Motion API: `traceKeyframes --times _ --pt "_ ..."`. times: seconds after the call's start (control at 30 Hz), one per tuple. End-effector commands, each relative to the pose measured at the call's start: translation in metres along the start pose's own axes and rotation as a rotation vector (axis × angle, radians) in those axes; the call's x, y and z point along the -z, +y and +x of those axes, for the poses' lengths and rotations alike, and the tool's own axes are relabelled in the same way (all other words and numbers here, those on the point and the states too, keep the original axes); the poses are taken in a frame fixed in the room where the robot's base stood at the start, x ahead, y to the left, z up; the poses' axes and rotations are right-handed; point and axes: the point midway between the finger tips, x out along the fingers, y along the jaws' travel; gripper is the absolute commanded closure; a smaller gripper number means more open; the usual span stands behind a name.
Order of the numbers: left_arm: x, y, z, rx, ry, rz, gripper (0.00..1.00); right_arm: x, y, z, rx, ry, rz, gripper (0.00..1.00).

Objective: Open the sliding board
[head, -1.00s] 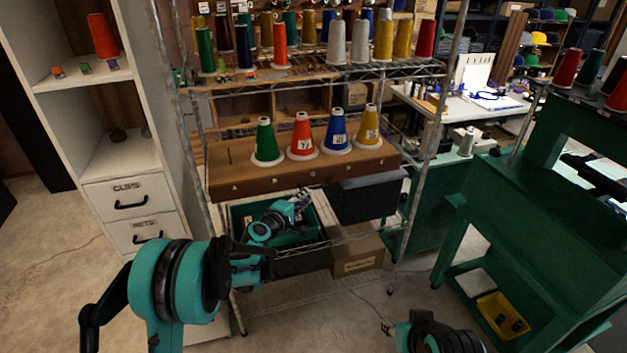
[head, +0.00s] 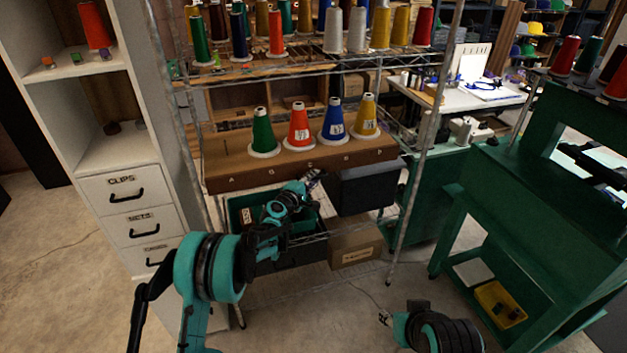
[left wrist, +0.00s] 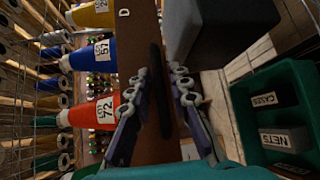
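The brown board (head: 225,172) is a thick wooden shelf on the wire rack, with small letters along its front edge. Green (head: 263,135), red (head: 299,128), blue (head: 333,122) and yellow (head: 367,118) cones stand on it. My left gripper (head: 314,179) is just below and in front of the board's front edge. In the left wrist view its fingers (left wrist: 165,90) are apart, on either side of a long dark strip (left wrist: 155,62) along the brown front face. I cannot tell whether they touch it.
A dark grey box (head: 368,188) hangs under the board, right of my left gripper. A green bin (head: 236,208) sits below left and a cardboard box (head: 355,247) below. A white drawer cabinet (head: 125,190) stands left, a green cart (head: 530,190) right.

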Motion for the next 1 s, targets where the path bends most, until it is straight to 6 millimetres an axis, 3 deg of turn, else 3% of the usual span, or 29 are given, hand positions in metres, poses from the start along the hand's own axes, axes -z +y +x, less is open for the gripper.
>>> traceKeyframes --times 0.1,0.17,0.2,0.57,0.77,1.0 --pt "0.000 0.000 0.000 0.000 0.000 0.000 0.81 0.000 0.000 0.000 0.000 0.000 0.000 0.60" --pt "0.000 0.000 0.000 0.000 0.000 0.000 0.97 0.000 0.000 0.000 0.000 0.000 0.000 0.60" --pt "0.000 0.000 0.000 0.000 0.000 0.000 1.00 0.000 0.000 0.000 0.000 0.000 0.000 0.60" --pt "-0.004 -0.002 -0.005 0.001 -0.001 0.000 1.00 -0.001 0.000 0.001 0.000 0.000 0.000 0.60" --pt "-0.024 -0.008 -0.024 0.001 -0.002 0.000 1.00 -0.003 0.000 0.004 0.000 0.000 0.000 0.60" --pt "-0.065 -0.021 -0.065 0.001 -0.004 0.002 1.00 -0.008 0.000 0.011 0.000 0.000 0.000 0.60"
